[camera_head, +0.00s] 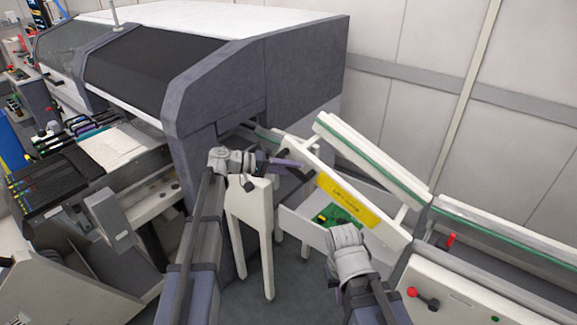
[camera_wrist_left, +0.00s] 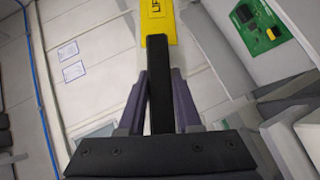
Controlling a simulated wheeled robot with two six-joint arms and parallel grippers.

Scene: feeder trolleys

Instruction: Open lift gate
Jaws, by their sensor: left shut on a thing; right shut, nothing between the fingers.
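The lift gate (camera_head: 380,163) is a pair of pale rails with green strips, tilted with its left end raised and its right end at the fixed conveyor. Its near rail carries a yellow label (camera_head: 345,200), which also shows in the left wrist view (camera_wrist_left: 157,20). My left gripper (camera_head: 287,163) is at the raised left end of the near rail. In the left wrist view its purple fingers (camera_wrist_left: 160,105) are shut on a black handle (camera_wrist_left: 158,70) below the label. My right arm's wrist shows below the gate; its fingers are hidden.
A green circuit board (camera_head: 338,216) lies in a pale tray under the gate. The fixed conveyor (camera_head: 500,235) with a red knob is at the right. A large grey machine (camera_head: 305,75) stands behind. A white-legged stand (camera_head: 250,205) is beneath my left wrist.

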